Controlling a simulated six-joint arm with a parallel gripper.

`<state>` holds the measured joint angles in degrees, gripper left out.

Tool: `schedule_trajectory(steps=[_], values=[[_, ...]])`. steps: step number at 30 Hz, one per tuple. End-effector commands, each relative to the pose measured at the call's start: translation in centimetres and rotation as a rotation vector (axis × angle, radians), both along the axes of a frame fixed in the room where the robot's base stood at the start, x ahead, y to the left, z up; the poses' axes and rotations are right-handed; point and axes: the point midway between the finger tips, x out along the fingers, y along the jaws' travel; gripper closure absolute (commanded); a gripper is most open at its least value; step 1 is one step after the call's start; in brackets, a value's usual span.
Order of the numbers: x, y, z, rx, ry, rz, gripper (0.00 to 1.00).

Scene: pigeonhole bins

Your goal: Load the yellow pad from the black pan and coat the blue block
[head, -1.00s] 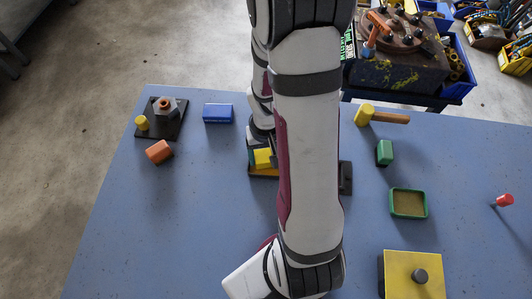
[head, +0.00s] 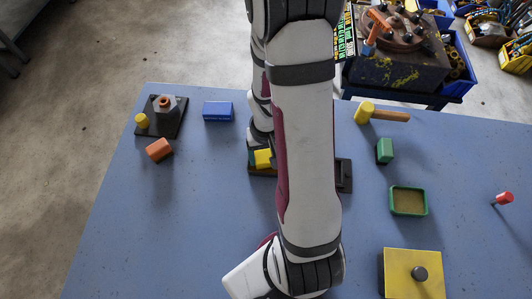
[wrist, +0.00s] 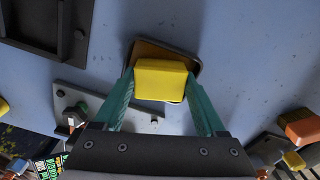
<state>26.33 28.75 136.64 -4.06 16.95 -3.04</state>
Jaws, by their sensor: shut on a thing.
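The yellow pad (wrist: 161,80) is between the two teal fingers of my gripper (wrist: 164,92), which is shut on it. The pad also shows in the head view (head: 263,158), partly behind my arm. The black pan (wrist: 140,46), dark-rimmed with a brown inside, is right beneath the pad in the wrist view. The pad covers much of it, and I cannot tell whether they touch. The pan's edge shows in the head view (head: 262,172). The blue block (head: 218,112) lies on the table left of the pad, apart from my gripper.
A dark tray (wrist: 78,47) lies beside the pan, at upper left in the wrist view. An orange block (head: 159,150) and a dark plate (head: 171,132) are at left. A green block (head: 385,151), green-rimmed tray (head: 409,213) and mallet (head: 384,114) are at right.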

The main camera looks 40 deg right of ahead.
Motion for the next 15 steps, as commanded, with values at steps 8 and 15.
schedule_trajectory(steps=[8, 15], values=[[0.03, -0.01, -0.41, 0.000, -0.001, 0.001, 1.00], [0.00, 0.00, -0.78, 0.000, 0.000, 0.000, 1.00]])
